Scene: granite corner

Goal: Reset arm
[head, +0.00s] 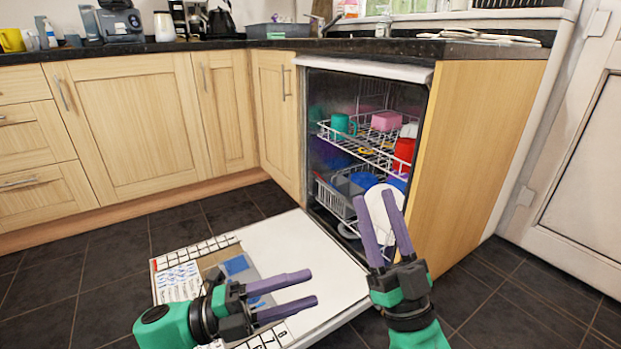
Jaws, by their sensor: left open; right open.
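My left gripper (314,290) is open and empty. It hangs over the lowered dishwasher door (280,240), with its two purple fingers pointing right. My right gripper (391,192) is open, with its fingers pointing up in front of the dishwasher's lower rack. A white round plate-like item (378,208) shows behind and between the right fingers. I cannot tell whether the fingers touch it. My green forearms come in from the bottom of the head view.
The open dishwasher holds an upper rack (365,153) with a green mug (342,125), a pink item (386,121) and a red item (403,153). A grey basket (335,197) stands in the lower rack. Cabinets (130,120) line the left. Dark floor (480,290) is free at right.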

